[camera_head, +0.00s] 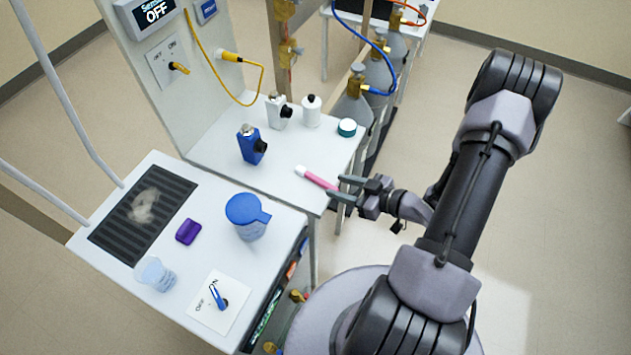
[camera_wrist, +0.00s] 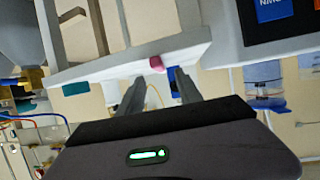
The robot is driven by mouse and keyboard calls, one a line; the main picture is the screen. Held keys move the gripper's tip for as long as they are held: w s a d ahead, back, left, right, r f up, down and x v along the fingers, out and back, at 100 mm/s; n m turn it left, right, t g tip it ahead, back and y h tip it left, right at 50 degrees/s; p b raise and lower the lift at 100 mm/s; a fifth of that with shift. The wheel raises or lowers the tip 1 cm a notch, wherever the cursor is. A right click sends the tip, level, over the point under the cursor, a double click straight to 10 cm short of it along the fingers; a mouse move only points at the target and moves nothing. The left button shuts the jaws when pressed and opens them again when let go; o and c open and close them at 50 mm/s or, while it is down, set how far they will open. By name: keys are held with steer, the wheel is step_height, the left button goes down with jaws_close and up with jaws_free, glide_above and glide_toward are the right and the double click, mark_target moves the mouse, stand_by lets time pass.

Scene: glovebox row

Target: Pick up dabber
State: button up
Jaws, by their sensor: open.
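The dabber is most likely the pink stick with a white end (camera_head: 318,179), lying on the white bench near its front edge. Its pink end also shows in the wrist view (camera_wrist: 157,63), at the bench edge ahead of the fingers. My gripper (camera_head: 343,187) is open at that edge, its two fingers pointing at the pink end. In the head view the pink end reaches toward the gap between the fingertips. In the wrist view the open fingers (camera_wrist: 156,78) stand on either side of its line. Whether they touch it I cannot tell.
Behind the dabber stand a blue bottle (camera_head: 250,145), a white and black bottle (camera_head: 278,111), a white bottle (camera_head: 311,113) and a teal-lidded jar (camera_head: 347,128). A blue-lidded jug (camera_head: 247,213) stands on the left counter. Gas cylinders (camera_head: 352,109) stand behind the bench.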

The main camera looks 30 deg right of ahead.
mark_target(321, 181)
steer(key=b+x, duration=0.2)
steer(key=x, duration=0.3)
steer(key=shift+w+a, duration=0.1)
steer(key=shift+w, duration=0.1)
jaws_close()
step_height(321, 181, up, 4)
steer(key=shift+r+p, duration=0.1)
steer(key=shift+p, duration=1.05)
steer(key=s+d+p, duration=0.2)
steer(key=d+p, duration=0.1)
steer(key=d, duration=1.3)
steer(key=shift+s+r, duration=0.35)
steer(key=shift+r, duration=0.05)
